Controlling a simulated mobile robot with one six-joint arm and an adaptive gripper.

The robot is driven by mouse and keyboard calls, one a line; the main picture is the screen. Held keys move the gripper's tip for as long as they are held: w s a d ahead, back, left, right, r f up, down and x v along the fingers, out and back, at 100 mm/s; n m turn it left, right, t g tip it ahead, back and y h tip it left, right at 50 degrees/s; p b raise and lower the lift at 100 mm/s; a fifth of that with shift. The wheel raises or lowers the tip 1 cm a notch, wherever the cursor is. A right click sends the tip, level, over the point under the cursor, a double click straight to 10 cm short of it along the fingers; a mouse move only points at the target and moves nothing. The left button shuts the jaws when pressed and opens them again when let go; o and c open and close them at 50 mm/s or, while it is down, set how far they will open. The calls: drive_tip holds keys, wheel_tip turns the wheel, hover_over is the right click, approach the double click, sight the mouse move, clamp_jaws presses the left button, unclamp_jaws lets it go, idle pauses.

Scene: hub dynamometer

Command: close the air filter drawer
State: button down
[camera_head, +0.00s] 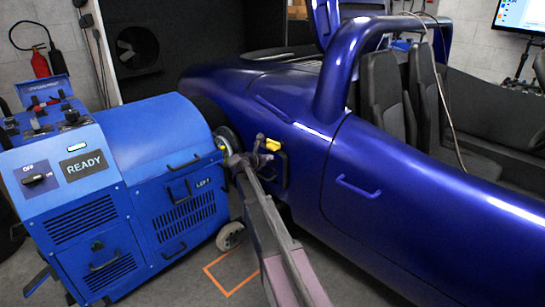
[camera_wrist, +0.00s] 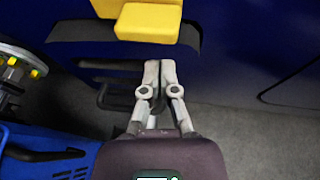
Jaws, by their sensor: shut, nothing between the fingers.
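The blue dynamometer unit (camera_head: 150,150) stands at left in the head view. Its front has a vented panel with a black handle (camera_head: 105,262) low down, and its side has more vents and handles (camera_head: 174,251). I cannot tell which panel is the air filter drawer or how far it stands out. My gripper (camera_head: 258,146) is between the unit and the blue car, near the car's side. In the wrist view my gripper (camera_wrist: 160,68) is shut and empty, its tips below a yellow block (camera_wrist: 150,20). A corner of the unit (camera_wrist: 20,155) with a black handle shows at lower left.
The blue car (camera_head: 400,180) fills the right side. A hub with yellow nuts (camera_wrist: 15,75) is left of my gripper in the wrist view. A caster wheel (camera_head: 230,236) and an orange floor marking (camera_head: 228,290) lie below my arm. Some grey floor is free.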

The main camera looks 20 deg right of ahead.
drive_tip(key=p+v, duration=0.3)
drive_tip(key=v, duration=0.8)
drive_tip(key=shift+s, duration=0.15)
drive_tip(key=s+a+f+m+g+y+p, duration=0.1)
drive_tip(key=s+a+f+m+g+y, duration=0.1)
drive_tip(key=s+m, duration=0.6)
drive_tip(key=s+a+f+m+g+y, duration=0.3)
drive_tip(key=s+m, duration=0.5)
drive_tip(key=s, duration=0.4)
drive_tip(key=s+a+f+m+g+y+p, duration=0.1)
drive_tip(key=s+a+f+m+y, duration=0.4)
drive_tip(key=s, duration=0.6)
drive_tip(key=shift+a+m+g+y+p, duration=0.3)
drive_tip(key=shift+m+g+y, duration=0.65)
drive_tip(key=shift+m, duration=0.85)
drive_tip(key=shift+d, duration=0.1)
drive_tip(key=shift+s, duration=0.15)
